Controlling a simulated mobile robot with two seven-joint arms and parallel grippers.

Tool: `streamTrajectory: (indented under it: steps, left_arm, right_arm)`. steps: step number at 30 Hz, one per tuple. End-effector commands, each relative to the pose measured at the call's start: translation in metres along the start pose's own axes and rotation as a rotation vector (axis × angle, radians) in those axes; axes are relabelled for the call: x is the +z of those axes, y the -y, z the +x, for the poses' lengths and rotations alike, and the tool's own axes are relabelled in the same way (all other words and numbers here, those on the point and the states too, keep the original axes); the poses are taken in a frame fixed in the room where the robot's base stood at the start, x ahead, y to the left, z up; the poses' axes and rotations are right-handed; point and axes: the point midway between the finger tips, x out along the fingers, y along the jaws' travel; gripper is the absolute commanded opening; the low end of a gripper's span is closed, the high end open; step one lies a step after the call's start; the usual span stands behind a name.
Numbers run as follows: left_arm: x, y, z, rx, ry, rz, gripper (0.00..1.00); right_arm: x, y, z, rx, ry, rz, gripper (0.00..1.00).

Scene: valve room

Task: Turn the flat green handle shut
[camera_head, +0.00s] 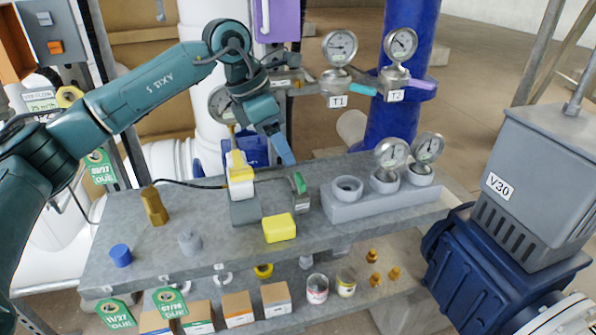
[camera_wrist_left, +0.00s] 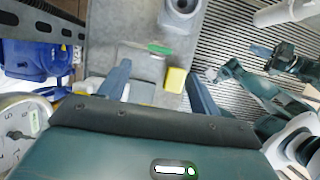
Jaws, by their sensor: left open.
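The flat green handle (camera_head: 299,183) sits on a small grey valve body (camera_head: 301,203) on the grey bench, right of the yellow-and-white piece. In the left wrist view the green handle (camera_wrist_left: 160,49) shows as a thin bar just beyond the gap between my fingers. My left gripper (camera_head: 268,145) is above the bench, behind and to the left of the handle in the head view. Its two fingers are spread apart in the left wrist view (camera_wrist_left: 160,88), with nothing gripped, and it appears apart from the handle.
A yellow block (camera_head: 279,228) lies in front of the valve. A yellow-and-white piece (camera_head: 239,178) stands on a grey block at left. A grey holder with round gauges (camera_head: 385,195) is at right. Pressure gauges (camera_head: 339,48) rise behind. A brass fitting (camera_head: 154,206) stands farther left.

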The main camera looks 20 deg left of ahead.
Motion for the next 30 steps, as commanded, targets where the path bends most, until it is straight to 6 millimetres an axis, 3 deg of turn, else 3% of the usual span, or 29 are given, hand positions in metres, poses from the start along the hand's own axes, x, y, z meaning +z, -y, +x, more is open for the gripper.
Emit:
streamTrajectory:
  steps: [6, 12, 25, 30]
  left_arm:
    - [0.0, 0.001, 0.048, -0.004, -0.001, 0.0, 0.64]
    - [0.001, 0.001, 0.076, -0.003, 0.001, 0.0, 0.64]
    - [0.001, 0.001, 0.088, -0.002, 0.003, 0.0, 0.64]
    - [0.001, 0.001, 0.088, -0.002, 0.003, 0.0, 0.51]
  right_arm:
    - [0.002, 0.0, 0.0, 0.001, 0.008, -0.004, 0.0]
    - [0.005, -0.001, 0.0, 0.003, 0.016, -0.007, 0.0]
    - [0.004, -0.001, 0.0, 0.004, 0.015, -0.009, 0.0]
    - [0.002, -0.001, 0.0, 0.003, 0.011, -0.009, 0.0]
